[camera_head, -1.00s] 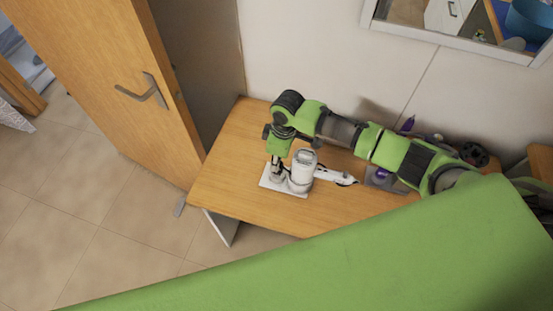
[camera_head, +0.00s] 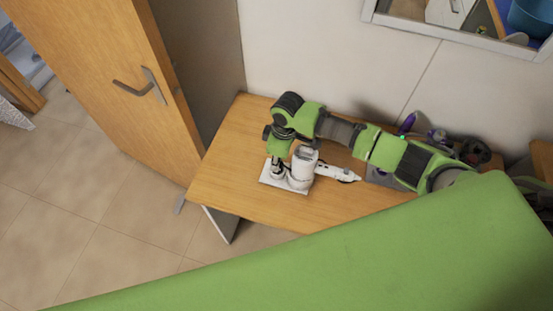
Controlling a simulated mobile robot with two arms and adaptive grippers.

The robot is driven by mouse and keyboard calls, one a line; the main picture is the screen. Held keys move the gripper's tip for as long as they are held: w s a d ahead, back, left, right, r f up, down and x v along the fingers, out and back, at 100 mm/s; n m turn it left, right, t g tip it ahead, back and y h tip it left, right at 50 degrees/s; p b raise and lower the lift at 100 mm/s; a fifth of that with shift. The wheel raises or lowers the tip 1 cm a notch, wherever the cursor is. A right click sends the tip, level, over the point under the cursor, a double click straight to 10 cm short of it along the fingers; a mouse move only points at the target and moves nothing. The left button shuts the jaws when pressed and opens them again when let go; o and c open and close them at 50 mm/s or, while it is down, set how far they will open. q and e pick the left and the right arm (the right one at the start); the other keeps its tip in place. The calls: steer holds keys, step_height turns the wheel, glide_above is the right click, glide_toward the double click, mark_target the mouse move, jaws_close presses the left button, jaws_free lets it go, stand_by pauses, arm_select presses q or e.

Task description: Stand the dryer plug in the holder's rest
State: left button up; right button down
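A white holder (camera_head: 268,180) with a flat base plate stands on the wooden table. A white, rounded dryer body (camera_head: 303,168) stands at its right side, and a white handle-like part (camera_head: 335,173) points right from it, ending in a dark tip. My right arm comes in from the right, and my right gripper (camera_head: 277,173) points down over the left part of the base plate, beside the dryer body. Its fingertips are small and partly hidden, so I cannot tell whether they hold anything. The plug and the rest cannot be made out. My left gripper is out of view.
The wooden table (camera_head: 225,178) is clear left of the holder. A purple bottle (camera_head: 407,123) and other small items stand at the back right, behind my arm. A wooden door (camera_head: 120,60) is at left, and a framed mirror (camera_head: 450,36) hangs on the wall.

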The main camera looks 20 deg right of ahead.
mark_target(281, 164)
steer(key=shift+f, duration=0.25)
steer(key=c, duration=1.8)
jaws_free()
steer(key=r, duration=0.8)
steer(key=s+d+r, duration=0.1)
steer(key=r, duration=0.3)
